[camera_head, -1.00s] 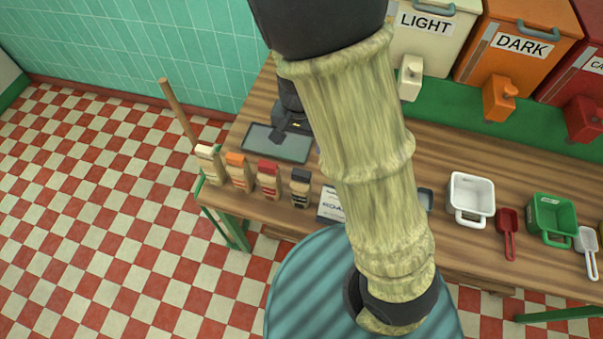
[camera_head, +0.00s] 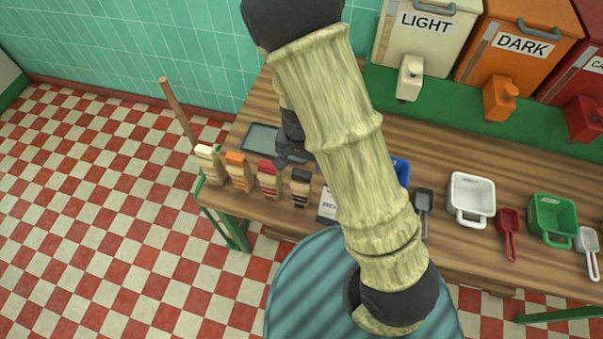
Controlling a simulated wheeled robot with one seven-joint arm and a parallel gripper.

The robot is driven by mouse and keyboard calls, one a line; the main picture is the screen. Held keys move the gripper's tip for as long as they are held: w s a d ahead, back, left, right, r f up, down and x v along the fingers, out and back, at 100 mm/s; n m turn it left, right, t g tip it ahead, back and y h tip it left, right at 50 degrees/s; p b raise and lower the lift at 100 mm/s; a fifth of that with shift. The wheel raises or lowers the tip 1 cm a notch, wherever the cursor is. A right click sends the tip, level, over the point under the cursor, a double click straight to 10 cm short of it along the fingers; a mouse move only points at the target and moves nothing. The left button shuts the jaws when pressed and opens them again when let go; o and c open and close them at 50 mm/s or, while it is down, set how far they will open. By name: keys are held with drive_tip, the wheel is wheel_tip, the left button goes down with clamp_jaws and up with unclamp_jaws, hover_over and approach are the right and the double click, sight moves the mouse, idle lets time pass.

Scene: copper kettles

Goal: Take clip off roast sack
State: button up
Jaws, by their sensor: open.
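Several small tan sacks stand in a row at the left end of the wooden table. Their tops are cream (camera_head: 209,153), orange (camera_head: 237,159), red (camera_head: 267,168) and dark (camera_head: 300,177). I cannot tell from this distance whether these coloured tops are clips. My gripper (camera_head: 284,160), small and dark, is open just behind the red-topped and dark-topped sacks, over the front right part of a grey tray. I cannot tell its height or whether it touches anything. My arm hides part of the table to its right.
The grey tray (camera_head: 259,138) lies behind the sacks. A white card (camera_head: 327,206), partly hidden, stands right of them. Further right are a blue container (camera_head: 401,170), dark scoop (camera_head: 424,202), white bin (camera_head: 471,190), red scoop (camera_head: 508,222) and green bin (camera_head: 552,212). Dispensers (camera_head: 425,40) stand behind.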

sight(301, 173)
drive_tip(key=f, duration=0.4)
drive_tip(key=shift+w+d+f, duration=0.1)
drive_tip(key=shift+d+f, duration=0.15)
drive_tip(key=shift+f, duration=0.1)
drive_tip(key=c, duration=1)
